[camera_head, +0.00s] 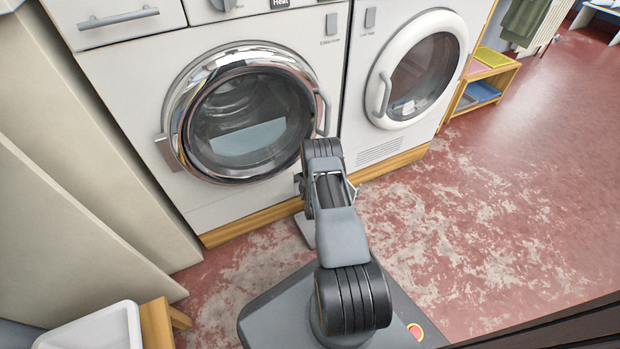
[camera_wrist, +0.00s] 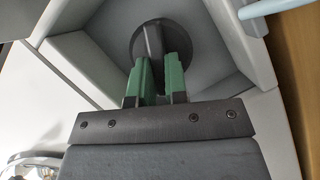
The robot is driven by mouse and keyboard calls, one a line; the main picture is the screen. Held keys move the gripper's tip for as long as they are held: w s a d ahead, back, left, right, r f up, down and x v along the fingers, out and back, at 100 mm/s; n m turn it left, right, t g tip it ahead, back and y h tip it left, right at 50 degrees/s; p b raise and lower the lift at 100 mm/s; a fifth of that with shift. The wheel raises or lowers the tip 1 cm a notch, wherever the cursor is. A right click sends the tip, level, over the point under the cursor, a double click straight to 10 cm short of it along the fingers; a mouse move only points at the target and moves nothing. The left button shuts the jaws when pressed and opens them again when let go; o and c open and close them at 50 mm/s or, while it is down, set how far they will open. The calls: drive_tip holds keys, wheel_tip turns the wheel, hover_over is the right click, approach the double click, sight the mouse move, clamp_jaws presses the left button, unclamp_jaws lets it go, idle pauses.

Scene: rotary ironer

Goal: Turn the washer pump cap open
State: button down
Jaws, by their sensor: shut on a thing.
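The pump cap (camera_wrist: 154,40) is a dark round disc with a raised grip bar across its middle. In the wrist view it sits at the top centre, in a grey recess (camera_wrist: 90,52). My gripper (camera_wrist: 160,68) has green fingers, one on each side of the grip bar, and is shut on it. In the head view the washer (camera_head: 110,95) is the white machine with the chrome-ringed door. My own arm stands in front of its lower right part and hides the cap and my fingers.
The washer's round door (camera_head: 240,115) is closed. A white dryer (camera_head: 400,70) stands to the right, on the same wooden plinth (camera_head: 375,168). Pale panels (camera_head: 60,200) stand at the left. A white tub (camera_head: 95,330) is at the lower left. The red floor at the right is clear.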

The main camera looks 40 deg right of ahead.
drive_tip(key=shift+a+f+n+t+h, duration=0.1)
drive_tip(key=shift+n+t+h, duration=0.1)
drive_tip(key=shift+n, duration=0.45)
drive_tip(key=shift+f+n+t+h, duration=0.1)
drive_tip(key=shift+n+h, duration=0.1)
drive_tip(key=shift+n, duration=0.75)
drive_tip(key=c, duration=1.1)
unclamp_jaws()
drive_tip(key=shift+c, duration=0.2)
